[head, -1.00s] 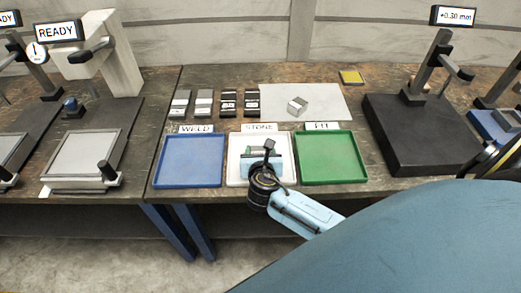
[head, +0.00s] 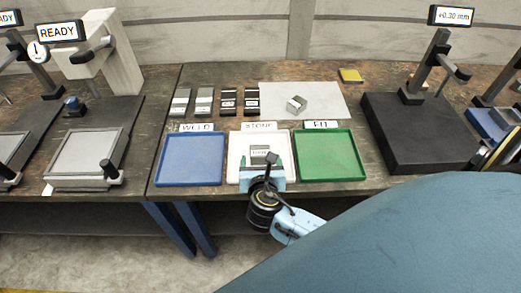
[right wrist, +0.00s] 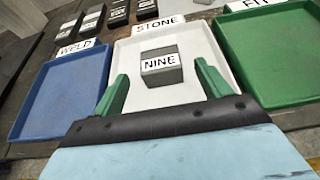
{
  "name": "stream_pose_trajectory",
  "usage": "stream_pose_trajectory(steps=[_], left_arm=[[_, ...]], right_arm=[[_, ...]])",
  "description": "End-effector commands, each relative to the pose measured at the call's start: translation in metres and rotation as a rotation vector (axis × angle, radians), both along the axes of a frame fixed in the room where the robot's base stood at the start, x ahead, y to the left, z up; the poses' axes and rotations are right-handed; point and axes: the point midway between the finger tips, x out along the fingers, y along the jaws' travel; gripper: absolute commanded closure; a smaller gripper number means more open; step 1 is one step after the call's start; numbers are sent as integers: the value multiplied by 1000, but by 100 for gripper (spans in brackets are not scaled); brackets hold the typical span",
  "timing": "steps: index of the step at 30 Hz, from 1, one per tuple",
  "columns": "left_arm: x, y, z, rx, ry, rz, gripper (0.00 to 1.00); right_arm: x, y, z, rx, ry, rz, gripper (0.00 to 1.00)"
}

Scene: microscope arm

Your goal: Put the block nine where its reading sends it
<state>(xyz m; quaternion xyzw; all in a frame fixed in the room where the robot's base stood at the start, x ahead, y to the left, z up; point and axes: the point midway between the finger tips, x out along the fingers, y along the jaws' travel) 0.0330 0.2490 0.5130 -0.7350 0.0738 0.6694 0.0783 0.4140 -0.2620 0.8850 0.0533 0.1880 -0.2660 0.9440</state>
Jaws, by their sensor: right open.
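The block nine (head: 260,154) is grey with a white label reading NINE. It lies in the white tray (head: 239,176) labelled STONE; it also shows in the right wrist view (right wrist: 161,68). My right gripper (head: 263,176) is over the front of that tray. Its green fingers stand open and empty in the right wrist view (right wrist: 160,90), with the block beyond their tips and apart from them. The blue WELD tray (head: 190,160) is to the left and the green FIT tray (head: 331,157) to the right. The display (head: 452,16) reads +0.30 mm. My left gripper is not in view.
Several labelled blocks (head: 228,100) stand behind the trays. A metal block (head: 296,104) lies on a pale sheet (head: 330,95). A black gauge stand (head: 420,125) is at right. A machine with a READY sign (head: 58,31) is at left. A yellow piece (head: 351,75) lies at the back.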

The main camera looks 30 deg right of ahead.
Motion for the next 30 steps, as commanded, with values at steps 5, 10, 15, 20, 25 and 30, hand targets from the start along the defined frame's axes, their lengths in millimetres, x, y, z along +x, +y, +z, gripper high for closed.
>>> stream_pose_trajectory(steps=[5, 10, 15, 20, 25, 30], left_arm=[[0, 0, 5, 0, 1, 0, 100], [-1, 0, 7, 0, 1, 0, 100], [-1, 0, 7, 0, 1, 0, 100], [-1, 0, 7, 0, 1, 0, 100], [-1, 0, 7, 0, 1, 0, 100], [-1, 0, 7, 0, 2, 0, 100]], right_arm=[[-26, 16, 13, 1, 1, 0, 24], [-38, 23, 19, 0, 0, 0, 24], [-40, 25, 20, 0, 0, -1, 24], [-40, 24, 19, 0, 0, -1, 24], [-40, 24, 19, 0, 0, 0, 24], [-42, 23, 18, 41, -6, -25, 24]])
